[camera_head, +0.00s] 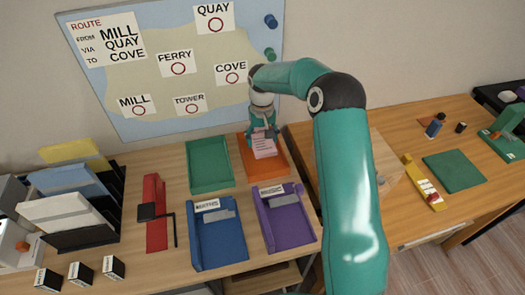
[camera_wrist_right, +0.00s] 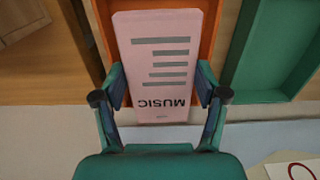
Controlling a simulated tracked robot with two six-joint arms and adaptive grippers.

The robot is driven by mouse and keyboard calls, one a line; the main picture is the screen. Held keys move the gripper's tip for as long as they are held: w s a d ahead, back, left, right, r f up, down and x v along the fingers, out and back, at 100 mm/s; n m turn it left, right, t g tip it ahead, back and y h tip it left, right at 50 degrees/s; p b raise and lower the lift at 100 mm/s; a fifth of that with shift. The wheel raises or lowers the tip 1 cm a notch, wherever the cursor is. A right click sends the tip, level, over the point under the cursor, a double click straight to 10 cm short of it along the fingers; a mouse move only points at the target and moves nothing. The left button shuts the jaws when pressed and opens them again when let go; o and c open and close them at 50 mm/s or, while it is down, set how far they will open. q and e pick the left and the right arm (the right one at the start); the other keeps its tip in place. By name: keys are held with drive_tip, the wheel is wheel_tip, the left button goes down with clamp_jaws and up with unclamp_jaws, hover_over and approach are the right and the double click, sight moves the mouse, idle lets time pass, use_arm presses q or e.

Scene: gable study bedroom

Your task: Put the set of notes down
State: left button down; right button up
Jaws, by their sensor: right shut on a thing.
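The set of notes is a pink sheet or thin stack (camera_head: 264,147) with "MUSIC" and dark lines printed on it, which also fills the middle of the right wrist view (camera_wrist_right: 155,100). My right gripper (camera_head: 262,133) is shut on its edges, with one finger at each side in the wrist view (camera_wrist_right: 161,88). The notes are over or inside the orange tray (camera_head: 283,166), whose walls show on both sides of them in the wrist view (camera_wrist_right: 208,30). I cannot tell whether they touch its floor. My left gripper is not in view.
A green tray (camera_head: 209,166) stands left of the orange one. In front are a blue tray (camera_head: 218,248) labelled MATHS and a purple tray (camera_head: 288,232) labelled MUSIC, both holding grey cards. A route board (camera_head: 120,95) hangs behind.

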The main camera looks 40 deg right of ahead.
sight(263, 141)
wheel_tip(263, 141, down, 7)
drive_tip(key=shift+r+p, duration=0.2)
drive_tip(key=shift+p, duration=0.15)
drive_tip(key=shift+f, duration=0.1)
drive_tip(key=o, duration=1.3)
drive_tip(key=shift+s, duration=0.1)
drive_tip(key=shift+r, duration=0.25)
wheel_tip(263, 141, up, 12)
drive_tip(key=shift+f+b, duration=0.2)
drive_tip(key=shift+b, duration=0.65)
